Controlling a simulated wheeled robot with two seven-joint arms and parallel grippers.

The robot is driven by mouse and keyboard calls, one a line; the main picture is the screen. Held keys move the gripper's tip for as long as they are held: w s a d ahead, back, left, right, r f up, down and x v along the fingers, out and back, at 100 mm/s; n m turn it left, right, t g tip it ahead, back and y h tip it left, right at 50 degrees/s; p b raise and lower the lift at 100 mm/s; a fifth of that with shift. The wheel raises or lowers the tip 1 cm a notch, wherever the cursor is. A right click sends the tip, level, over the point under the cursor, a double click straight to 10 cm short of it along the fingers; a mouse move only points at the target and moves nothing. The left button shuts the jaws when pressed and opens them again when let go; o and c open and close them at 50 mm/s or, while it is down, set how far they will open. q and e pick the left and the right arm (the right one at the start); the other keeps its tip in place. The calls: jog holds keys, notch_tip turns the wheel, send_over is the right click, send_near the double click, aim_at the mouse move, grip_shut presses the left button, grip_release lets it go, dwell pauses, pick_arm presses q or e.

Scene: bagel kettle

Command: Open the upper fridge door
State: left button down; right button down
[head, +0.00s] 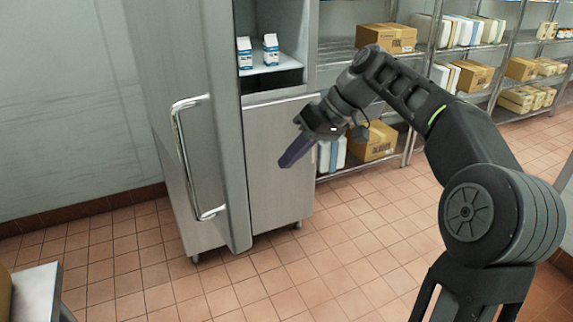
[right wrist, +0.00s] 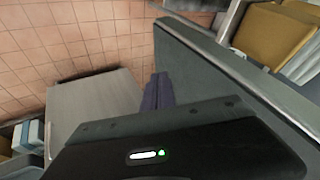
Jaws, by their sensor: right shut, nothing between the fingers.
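The upper fridge door (head: 222,130) stands swung open toward me at the left of the head view. Its outer face carries a long metal handle (head: 190,160). The fridge's upper compartment is exposed behind it, with two milk cartons (head: 257,50) on a shelf. The lower fridge door (head: 278,165) is closed. My right gripper (head: 285,162) is shut and empty, in front of the lower door and right of the open door's edge, apart from the handle. Its purple fingers show together in the right wrist view (right wrist: 157,92). My left gripper is not in view.
Wire shelving with cardboard boxes (head: 386,38) stands right of the fridge. The tiled floor (head: 340,250) is clear in front. A table corner (head: 36,292) shows at the lower left. A large grey panel (right wrist: 225,75) runs close beside the fingers in the right wrist view.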

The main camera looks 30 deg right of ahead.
pick_arm(q)
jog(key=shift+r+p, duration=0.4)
jog(key=shift+p, duration=0.55)
pick_arm(e)
jog(key=w+a+f, duration=0.2)
jog(key=a+f, duration=0.4)
jog(key=a, duration=0.2)
jog(key=shift+w+f, duration=0.3)
jog(key=shift+f, duration=0.05)
jog(key=shift+a, duration=0.15)
